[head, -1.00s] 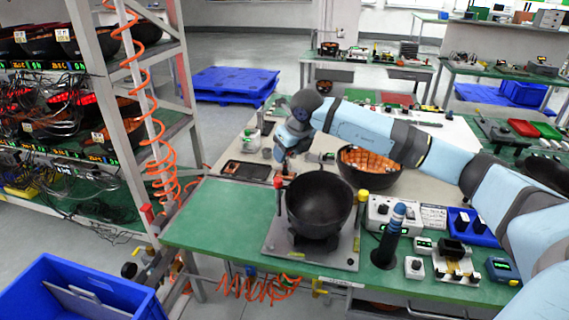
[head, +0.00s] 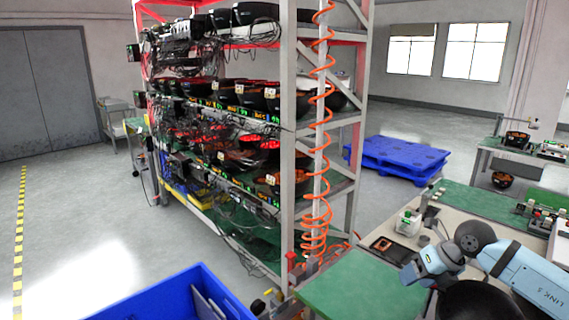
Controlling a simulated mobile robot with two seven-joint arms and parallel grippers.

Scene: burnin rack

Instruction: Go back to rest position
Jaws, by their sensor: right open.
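My right arm comes in from the right edge, low in the head view. My right gripper (head: 408,275) is open, at the end of the light blue wrist. It is over the workbench, just left of and above a black bowl (head: 480,303), and I see nothing between its fingers. The bowl is cut off by the bottom edge of the picture. The green bench mat (head: 350,292) lies left of the bowl. My left gripper is not in view.
A tall rack (head: 292,160) with black bowls and cables stands in the middle, with an orange coiled hose (head: 320,150) on its near post. A blue bin (head: 175,300) is at the bottom. Blue pallets (head: 400,155) lie behind the bench. The floor at left is clear.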

